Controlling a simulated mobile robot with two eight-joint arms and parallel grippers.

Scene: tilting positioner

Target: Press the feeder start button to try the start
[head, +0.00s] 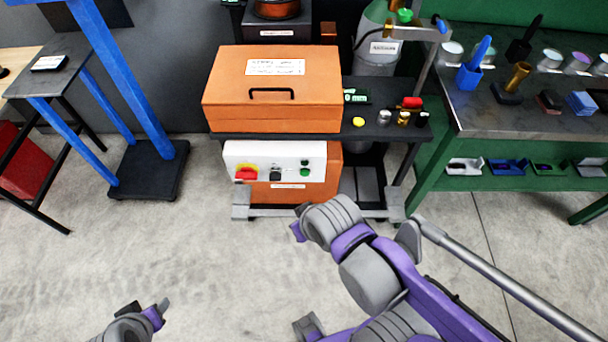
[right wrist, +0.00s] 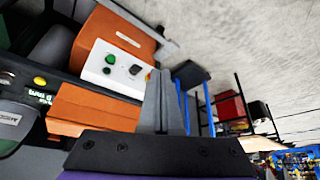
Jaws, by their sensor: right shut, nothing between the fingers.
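The white control panel (head: 232,158) is on the front of an orange cabinet, below the bench top. It carries a green button (head: 305,173), a black selector switch (head: 275,175) and a red knob on yellow (head: 246,174). The right wrist view also shows the panel (right wrist: 122,82) and its green button (right wrist: 111,59). My right gripper (right wrist: 160,100) is shut and empty in front of the panel, apart from the button. In the head view its fingers are mostly hidden by my wrist. My left gripper (head: 148,306) is low at bottom left, far from the panel; its finger gap is unclear.
An orange box (head: 225,100) with a black handle sits on the bench above the panel. A yellow button (head: 359,122) and small parts lie beside it. A green workbench (head: 450,130) stands right, a blue-framed stand (head: 150,170) left. The floor in front is clear.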

